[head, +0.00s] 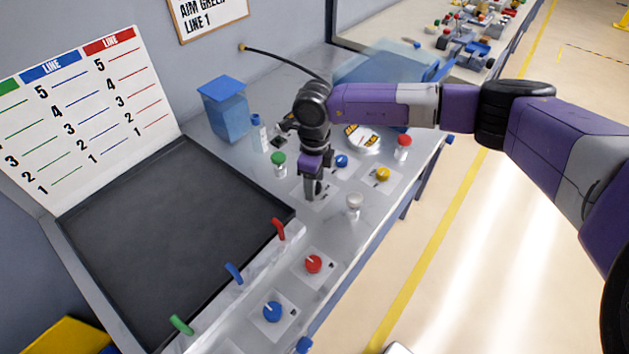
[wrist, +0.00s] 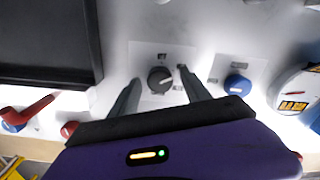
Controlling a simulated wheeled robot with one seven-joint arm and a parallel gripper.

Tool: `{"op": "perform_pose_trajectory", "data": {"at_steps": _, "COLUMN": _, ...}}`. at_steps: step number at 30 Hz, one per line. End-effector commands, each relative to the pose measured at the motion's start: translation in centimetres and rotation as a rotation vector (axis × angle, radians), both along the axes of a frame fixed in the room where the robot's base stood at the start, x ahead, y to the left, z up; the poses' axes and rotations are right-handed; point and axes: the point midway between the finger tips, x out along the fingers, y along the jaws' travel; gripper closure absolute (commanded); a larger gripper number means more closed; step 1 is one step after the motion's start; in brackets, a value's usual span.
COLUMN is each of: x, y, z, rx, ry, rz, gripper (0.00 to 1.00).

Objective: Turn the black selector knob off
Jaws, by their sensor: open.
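The black selector knob (wrist: 160,80) sits on a pale square plate with small labels in the wrist view. Its light pointer line runs toward the right, slightly upward. My gripper (wrist: 160,77) is open, with one finger to the left and one to the right of the knob. There is a gap between each finger and the knob, and nothing is held. In the head view my gripper (head: 314,192) points down over the knob's plate (head: 322,200), and the knob is mostly hidden by the fingers.
A blue knob (head: 341,161) and a yellow knob (head: 383,174) are nearby. A red knob (head: 313,264) and blue knob (head: 272,312) lie toward the front. A dark tray (head: 170,240) is at left.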

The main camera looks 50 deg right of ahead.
Motion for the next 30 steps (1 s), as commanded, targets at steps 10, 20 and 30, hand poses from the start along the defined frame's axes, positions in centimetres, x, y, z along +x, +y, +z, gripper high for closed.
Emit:
{"op": "perform_pose_trajectory", "data": {"at_steps": 10, "x": -0.01, "y": -0.01, "z": 0.03, "rx": 0.000, "ry": 0.000, "rz": 0.000, "gripper": 0.97}}
{"op": "perform_pose_trajectory", "data": {"at_steps": 20, "x": 0.01, "y": -0.05, "z": -0.07, "rx": -0.001, "ry": 0.001, "rz": 0.033, "gripper": 1.00}}
{"op": "perform_pose_trajectory", "data": {"at_steps": 30, "x": 0.03, "y": -0.08, "z": -0.30, "rx": -0.003, "ry": 0.001, "rz": 0.244, "gripper": 1.00}}
